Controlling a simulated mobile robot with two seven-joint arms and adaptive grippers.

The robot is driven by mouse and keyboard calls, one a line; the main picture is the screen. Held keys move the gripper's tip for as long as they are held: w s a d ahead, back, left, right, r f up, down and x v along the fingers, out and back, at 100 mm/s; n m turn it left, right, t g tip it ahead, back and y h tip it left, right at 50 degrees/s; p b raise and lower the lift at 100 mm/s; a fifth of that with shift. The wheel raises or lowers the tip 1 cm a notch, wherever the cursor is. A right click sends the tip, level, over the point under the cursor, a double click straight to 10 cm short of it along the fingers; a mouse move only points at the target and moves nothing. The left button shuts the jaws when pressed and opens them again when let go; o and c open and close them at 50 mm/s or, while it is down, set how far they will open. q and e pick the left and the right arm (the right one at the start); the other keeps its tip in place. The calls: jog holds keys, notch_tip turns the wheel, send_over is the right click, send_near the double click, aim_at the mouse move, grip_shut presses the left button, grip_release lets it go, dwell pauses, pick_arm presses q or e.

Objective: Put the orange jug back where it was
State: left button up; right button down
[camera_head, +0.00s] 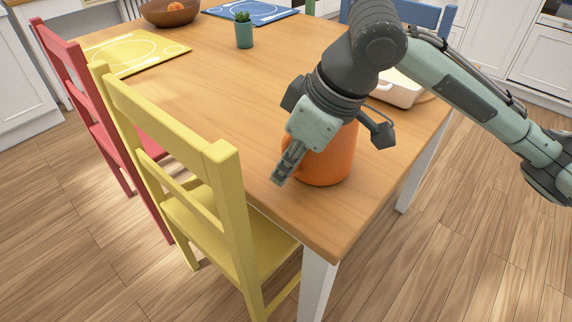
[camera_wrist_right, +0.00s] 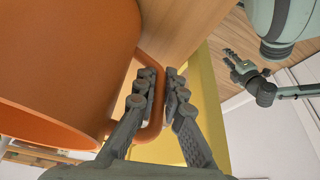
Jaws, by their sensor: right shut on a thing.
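The orange jug (camera_head: 330,162) is upright at the near right corner of the wooden table (camera_head: 225,110), partly covered by my right arm. I cannot tell whether its base touches the tabletop. My right gripper (camera_head: 284,168) is shut on the jug's handle. In the right wrist view the jug (camera_wrist_right: 60,60) fills the left side, and its handle (camera_wrist_right: 155,115) passes between the fingers of the right gripper (camera_wrist_right: 164,88). My left gripper (camera_wrist_right: 240,66) shows small at the upper right of that view, away from the jug; its opening is unclear.
A yellow chair (camera_head: 225,190) and a red chair (camera_head: 70,75) stand along the left side. A white dish (camera_head: 398,90) is behind my right arm. A green potted plant (camera_head: 244,32), yellow placemat (camera_head: 130,52), blue placemat (camera_head: 250,12) and brown bowl (camera_head: 170,12) are farther back. The table's middle is clear.

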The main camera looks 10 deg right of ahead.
jog(key=c, duration=2)
grip_release()
jog(key=shift+f, duration=0.1)
jog(key=shift+c, duration=0.2)
jog(key=o, duration=0.4)
pick_arm(q)
jog(key=shift+f, duration=0.15)
